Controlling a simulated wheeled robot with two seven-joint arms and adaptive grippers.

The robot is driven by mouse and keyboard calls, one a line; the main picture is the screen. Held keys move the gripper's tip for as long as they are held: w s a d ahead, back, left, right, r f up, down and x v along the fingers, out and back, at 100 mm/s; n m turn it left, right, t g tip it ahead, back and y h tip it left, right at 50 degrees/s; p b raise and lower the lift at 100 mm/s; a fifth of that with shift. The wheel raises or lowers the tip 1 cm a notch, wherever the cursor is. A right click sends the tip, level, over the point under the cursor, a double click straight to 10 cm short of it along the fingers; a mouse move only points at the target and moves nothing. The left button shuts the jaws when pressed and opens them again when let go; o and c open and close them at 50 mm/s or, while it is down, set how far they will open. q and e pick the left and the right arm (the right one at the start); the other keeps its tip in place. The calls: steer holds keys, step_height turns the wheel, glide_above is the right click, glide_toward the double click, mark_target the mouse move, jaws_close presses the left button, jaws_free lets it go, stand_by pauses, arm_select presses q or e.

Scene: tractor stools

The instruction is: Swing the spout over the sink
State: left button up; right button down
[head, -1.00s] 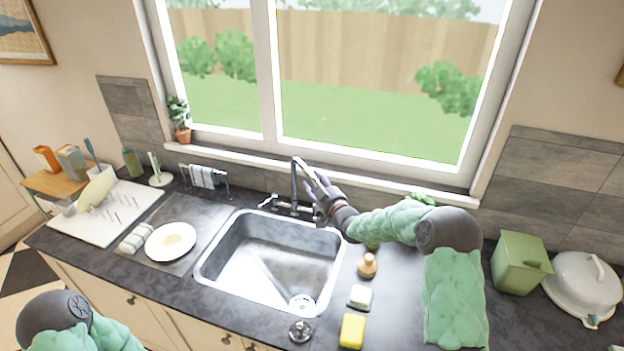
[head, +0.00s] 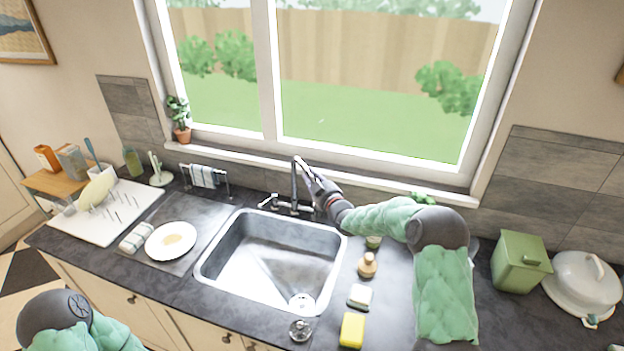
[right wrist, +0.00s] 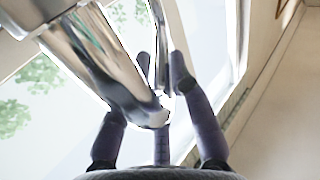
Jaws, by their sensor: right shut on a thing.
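The chrome tap stands at the back rim of the sink (head: 265,262), and its arched spout (head: 304,166) points to the right, toward the sink's back right corner. My right gripper (head: 318,187) is at the outer end of the spout and is shut on it. In the right wrist view the shiny spout (right wrist: 95,65) runs down from upper left between the dark fingers (right wrist: 155,105). The spout's tip is partly hidden by the hand in the head view. My left gripper is not in view; only part of that arm shows at lower left.
A plate (head: 171,240) and dish rack (head: 100,215) are at left. The window sill (head: 400,187) runs close behind the tap.

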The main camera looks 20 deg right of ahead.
steer(key=shift+a+f, duration=0.15)
steer(key=shift+f, duration=0.05)
steer(key=w+a+m+g+h, duration=0.1)
steer(key=a+m+g+h, duration=0.1)
steer(key=a+m+h, duration=0.6)
steer(key=shift+w+a+f+g+h, duration=0.35)
steer(key=shift+a+h, duration=1.05)
steer(key=shift+h, duration=1)
steer(key=c, duration=1.1)
jaws_free()
steer(key=shift+c, duration=0.2)
steer(key=shift+w+r+m, duration=0.2)
steer(key=shift+m, duration=0.1)
steer(key=shift+s+r, duration=0.1)
steer(key=shift+r, duration=0.05)
